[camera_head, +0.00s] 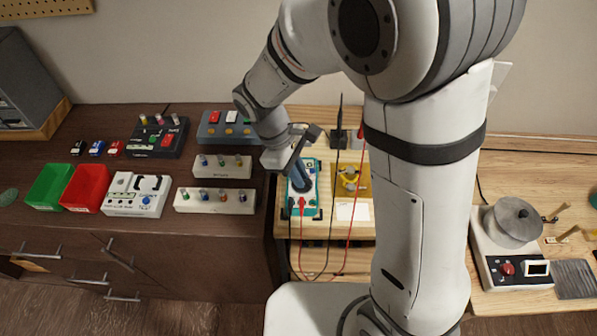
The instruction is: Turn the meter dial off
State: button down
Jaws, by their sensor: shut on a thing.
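The meter (304,207) is a teal and white box lying on the light wooden bench, left of my arm's column. Red and black leads plug into its near end. My gripper (301,184) points down over the middle of the meter, where the dial would be. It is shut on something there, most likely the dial. The dial itself is hidden behind the fingers, so its setting cannot be read.
A yellow board (364,181) and a white card (353,211) lie right of the meter. Red and black leads hang over the bench's front edge. Left, the dark cabinet holds a green bin (47,187), a red bin (84,188) and several control boxes. A winder (512,222) stands far right.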

jog(key=m, duration=0.2)
jog(key=m+g+y, duration=0.1)
jog(key=m, duration=0.1)
jog(key=m+g+p, duration=0.1)
jog(key=m, duration=0.2)
jog(key=shift+w+d+y, duration=0.15)
jog(key=shift+w+y, duration=0.1)
jog(key=shift+y, duration=0.05)
jog(key=m+y, duration=0.1)
jog(key=m, duration=0.3)
jog(key=m+y, duration=0.1)
jog(key=m, duration=0.1)
jog(key=shift+d+m+g+y, duration=0.25)
jog(key=shift+m+g+y, duration=0.05)
jog(key=shift+g, duration=0.1)
jog(key=c, duration=1.5)
grip_release()
jog(key=v, duration=0.7)
jog(key=shift+w+r, duration=0.25)
jog(key=shift+r, duration=0.1)
